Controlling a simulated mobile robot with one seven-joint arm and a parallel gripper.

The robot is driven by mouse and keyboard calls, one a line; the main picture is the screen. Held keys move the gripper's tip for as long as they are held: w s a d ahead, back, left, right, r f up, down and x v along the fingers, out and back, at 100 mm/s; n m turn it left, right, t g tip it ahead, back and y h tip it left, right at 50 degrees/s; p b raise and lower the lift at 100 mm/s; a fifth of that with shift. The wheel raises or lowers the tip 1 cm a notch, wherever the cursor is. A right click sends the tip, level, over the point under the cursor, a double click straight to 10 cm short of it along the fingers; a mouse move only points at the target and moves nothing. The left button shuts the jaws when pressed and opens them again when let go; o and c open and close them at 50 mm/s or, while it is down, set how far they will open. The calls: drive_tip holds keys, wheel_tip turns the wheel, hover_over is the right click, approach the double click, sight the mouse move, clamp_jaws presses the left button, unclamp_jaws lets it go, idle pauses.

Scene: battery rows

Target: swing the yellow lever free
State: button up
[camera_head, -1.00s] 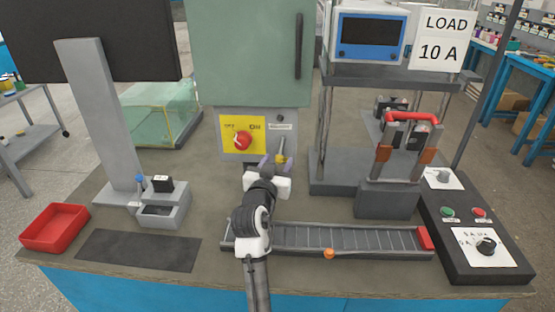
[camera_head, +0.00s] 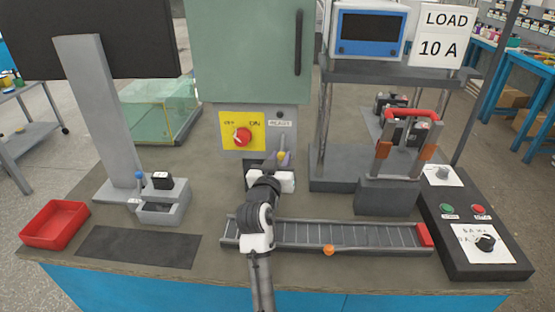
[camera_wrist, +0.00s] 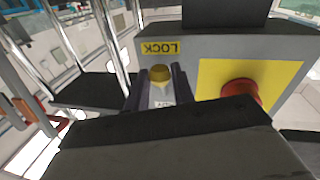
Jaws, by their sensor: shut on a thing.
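The yellow lever (camera_head: 282,155) is on the front of the grey box below the green cabinet, right of the red knob. The lever's lower part and pivot are hidden by my gripper. A yellow LOCK label (camera_wrist: 160,47) shows upside down on the box near the lever tip.
The red rotary knob (camera_head: 242,136) on its yellow plate is close to the left of my gripper. A grey stand (camera_head: 340,178) is close to the right. The slotted rail (camera_head: 320,236) with an orange knob lies in front. The bench between rail and box is mostly clear.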

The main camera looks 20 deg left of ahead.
drive_tip(key=shift+d+n, duration=0.2)
drive_tip(key=shift+n, duration=0.2)
drive_tip(key=o, duration=1)
drive_tip(key=s+b, duration=0.1)
drive_tip(key=s, duration=0.3)
drive_tip(key=s+d+b, duration=0.1)
drive_tip(key=s, duration=0.4)
drive_tip(key=s+b, duration=0.1)
drive_tip(key=s, duration=0.3)
drive_tip(key=shift+s+d+f, duration=0.15)
drive_tip(key=shift+s+f, duration=0.15)
drive_tip(key=shift+s, duration=0.05)
